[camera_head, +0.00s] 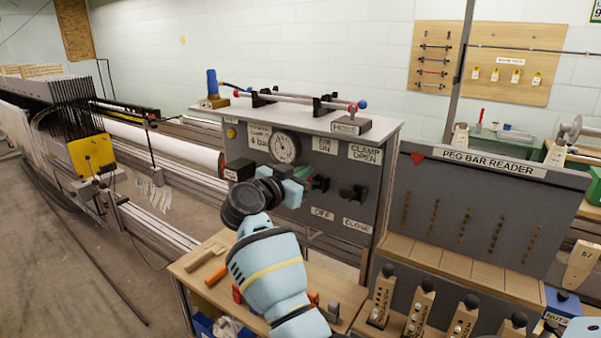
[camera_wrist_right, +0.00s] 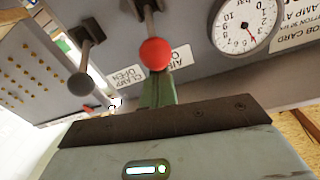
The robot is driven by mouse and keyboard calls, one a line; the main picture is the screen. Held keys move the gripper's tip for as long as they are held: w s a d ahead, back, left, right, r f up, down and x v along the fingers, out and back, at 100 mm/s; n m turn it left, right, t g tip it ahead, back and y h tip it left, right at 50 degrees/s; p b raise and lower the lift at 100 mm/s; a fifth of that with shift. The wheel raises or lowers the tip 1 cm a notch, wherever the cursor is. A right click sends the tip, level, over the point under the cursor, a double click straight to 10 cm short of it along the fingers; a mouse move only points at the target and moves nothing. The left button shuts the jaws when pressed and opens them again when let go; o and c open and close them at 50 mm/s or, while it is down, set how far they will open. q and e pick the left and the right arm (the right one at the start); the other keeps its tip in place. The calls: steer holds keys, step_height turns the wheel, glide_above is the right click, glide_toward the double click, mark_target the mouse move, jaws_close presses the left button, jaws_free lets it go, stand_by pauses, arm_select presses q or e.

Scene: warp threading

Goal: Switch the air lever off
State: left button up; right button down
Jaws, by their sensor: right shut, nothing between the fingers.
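The air lever has a red ball knob (camera_wrist_right: 155,54) on a dark stem, and the "AIR ON" label shows beside the knob in the wrist view. In the head view the dark lever part (camera_head: 318,184) is on the grey control panel, between "AIR ON" above and "OFF" below; the red knob is not clear there. My right gripper (camera_head: 300,178) is at the panel, just left of the lever. In the wrist view its green fingers (camera_wrist_right: 158,90) are shut and empty, close to the knob; I cannot tell whether they touch it. My left gripper is not in view.
The clamp lever (camera_head: 352,194) with a black ball (camera_wrist_right: 81,84) is right beside the air lever. A pressure gauge (camera_head: 284,147) is above my gripper. A wooden bench (camera_head: 190,268) with tools lies below. The peg bar reader (camera_head: 470,215) stands to the right.

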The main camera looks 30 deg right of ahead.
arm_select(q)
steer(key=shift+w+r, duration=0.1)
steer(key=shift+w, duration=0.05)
arm_select(e)
steer(key=shift+a+r, duration=0.15)
steer(key=shift+r, duration=0.05)
steer(key=shift+f, duration=0.15)
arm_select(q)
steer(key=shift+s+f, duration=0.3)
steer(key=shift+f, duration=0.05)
arm_select(e)
steer(key=shift+s+a+f+t+h, duration=0.15)
steer(key=shift+f+t+h, duration=0.15)
steer(key=shift+h, duration=0.4)
arm_select(q)
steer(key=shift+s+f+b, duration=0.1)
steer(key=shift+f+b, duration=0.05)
steer(key=shift+b, duration=0.2)
arm_select(e)
steer(key=shift+a+f+h, duration=0.1)
steer(key=shift+f+h, duration=0.05)
steer(key=shift+h, duration=0.15)
